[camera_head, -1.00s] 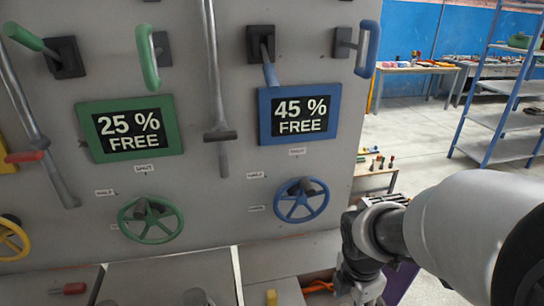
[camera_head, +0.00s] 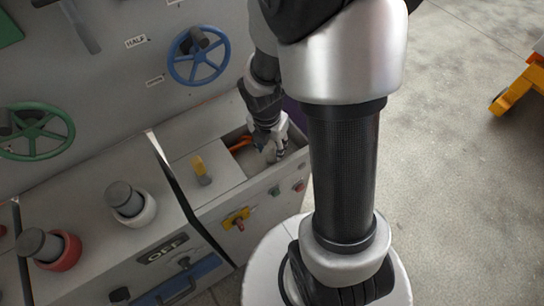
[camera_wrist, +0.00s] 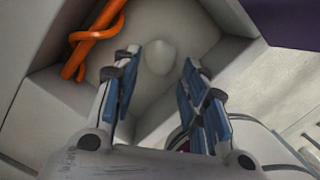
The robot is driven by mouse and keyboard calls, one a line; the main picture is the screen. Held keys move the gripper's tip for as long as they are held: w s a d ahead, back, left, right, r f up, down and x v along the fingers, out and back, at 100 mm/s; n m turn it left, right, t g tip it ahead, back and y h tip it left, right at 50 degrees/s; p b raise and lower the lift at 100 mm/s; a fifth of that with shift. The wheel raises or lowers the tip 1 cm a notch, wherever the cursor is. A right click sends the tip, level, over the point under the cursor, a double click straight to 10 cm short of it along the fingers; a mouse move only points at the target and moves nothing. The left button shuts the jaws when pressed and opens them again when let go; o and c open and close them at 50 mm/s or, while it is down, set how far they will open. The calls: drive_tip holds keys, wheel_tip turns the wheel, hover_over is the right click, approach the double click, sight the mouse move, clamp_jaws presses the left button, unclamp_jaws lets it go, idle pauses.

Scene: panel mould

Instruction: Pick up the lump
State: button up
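A pale, whitish lump (camera_wrist: 159,57) lies on the beige floor of a recessed tray (camera_head: 222,184), seen in the wrist view. My gripper (camera_wrist: 162,76) is open, with a blue-padded finger on either side of the lump in the picture. The lump shows between and just beyond the fingertips; I cannot tell whether they touch it. In the head view my gripper (camera_head: 275,150) points down into the tray at the right end of the console. The lump is not clearly visible there.
An orange looped thing (camera_wrist: 92,38) lies in the tray to the left, also visible in the head view (camera_head: 240,144). Tray walls stand close around the gripper. A yellow lever (camera_head: 199,165), a blue handwheel (camera_head: 198,56) and two round knobs on the console are nearby.

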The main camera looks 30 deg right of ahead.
sight(273, 153)
drive_tip(key=f+b, duration=0.1)
drive_tip(key=f, duration=0.1)
drive_tip(key=f+b, duration=0.1)
drive_tip(key=f, duration=0.1)
drive_tip(key=f+b, duration=0.1)
drive_tip(key=f, duration=0.1)
drive_tip(key=shift+w+d, duration=0.25)
drive_tip(key=shift+d, duration=0.15)
drive_tip(key=shift+r, duration=0.15)
drive_tip(key=shift+c, duration=0.4)
drive_tip(key=c, duration=0.7)
